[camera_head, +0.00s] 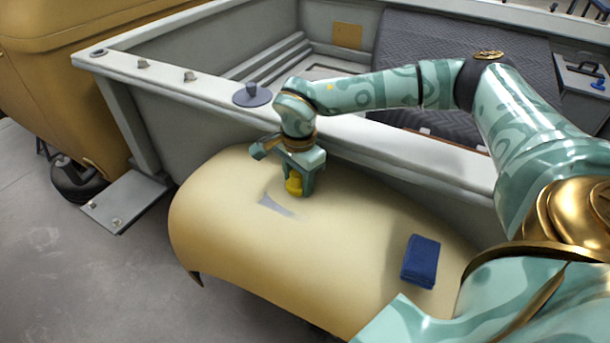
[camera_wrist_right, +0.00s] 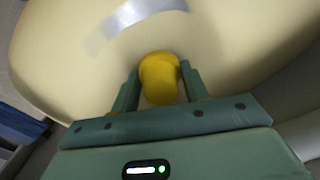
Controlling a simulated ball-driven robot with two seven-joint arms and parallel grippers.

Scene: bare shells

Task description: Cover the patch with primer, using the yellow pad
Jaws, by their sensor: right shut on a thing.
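The yellow pad (camera_head: 295,186) is held between the fingers of my right gripper (camera_head: 299,188), just above or on the tan curved panel (camera_head: 240,240). The right wrist view shows the pad (camera_wrist_right: 159,77) between both fingers of the gripper (camera_wrist_right: 159,88). The patch is a grey streak (camera_head: 277,206) on the panel, below and left of the pad in the head view. In the right wrist view the patch (camera_wrist_right: 140,14) lies beyond the pad, apart from it. Whether the pad touches the panel is unclear. My left gripper is not in view.
A folded blue cloth (camera_head: 421,261) lies on the panel at the right. A grey disc with a knob (camera_head: 252,96) sits on the light truck-bed rail (camera_head: 350,128) behind the panel. A dark quilted pad (camera_head: 455,55) lines the bed. Panel surface around the patch is clear.

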